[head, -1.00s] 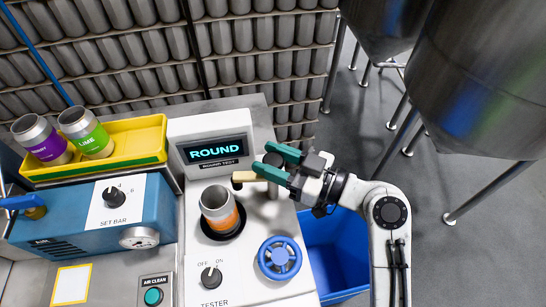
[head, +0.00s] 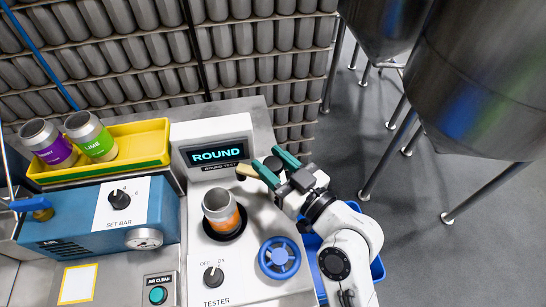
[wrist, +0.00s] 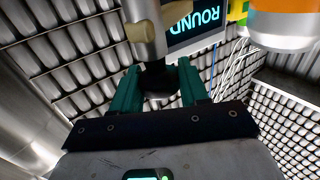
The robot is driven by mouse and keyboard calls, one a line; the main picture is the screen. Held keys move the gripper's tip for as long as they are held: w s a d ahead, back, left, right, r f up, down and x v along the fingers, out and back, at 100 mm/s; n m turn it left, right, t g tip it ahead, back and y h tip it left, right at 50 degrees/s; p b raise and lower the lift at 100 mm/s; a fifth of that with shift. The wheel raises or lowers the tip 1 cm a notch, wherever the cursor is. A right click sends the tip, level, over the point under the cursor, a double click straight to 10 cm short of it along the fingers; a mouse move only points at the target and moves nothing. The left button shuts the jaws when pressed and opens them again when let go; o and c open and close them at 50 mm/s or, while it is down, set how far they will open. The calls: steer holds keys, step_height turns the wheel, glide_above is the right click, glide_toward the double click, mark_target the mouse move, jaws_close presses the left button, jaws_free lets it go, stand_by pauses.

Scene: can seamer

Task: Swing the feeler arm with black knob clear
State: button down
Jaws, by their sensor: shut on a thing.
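The feeler arm is a short beige bar (head: 247,171) below the ROUND display, its dark tip behind and right of the can. The bar also shows at the top of the wrist view (wrist: 147,25). Its black knob (wrist: 158,82) sits between the green fingers of my gripper (head: 276,164), partly hidden by them in the head view. My gripper is shut on the knob, reaching in from the right. An open-topped can with an orange band (head: 221,210) stands upright in a dark round seat on the tester (head: 200,262). The feeler tip looks apart from the can.
A blue handwheel (head: 279,257) and an OFF/ON knob (head: 213,276) are on the tester front. The display (head: 216,154) stands close behind the feeler. A yellow tray (head: 140,142) with two cans is at left. A blue bin (head: 376,270) is below right.

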steer(key=shift+r+t, duration=0.3)
steer(key=c, duration=0.9)
jaws_free()
steer(key=shift+o, duration=1.2)
steer(key=shift+f, duration=0.15)
steer(key=shift+d, duration=0.1)
steer(key=shift+s+d+f, duration=0.15)
steer(key=shift+s+d, duration=0.1)
steer(key=shift+s, duration=0.05)
steer(key=b+v, duration=0.3)
steer(key=v, duration=0.7)
steer(key=shift+r+b, duration=0.3)
steer(key=shift+b, duration=0.1)
steer(key=shift+a, duration=0.1)
steer(key=shift+c, duration=0.4)
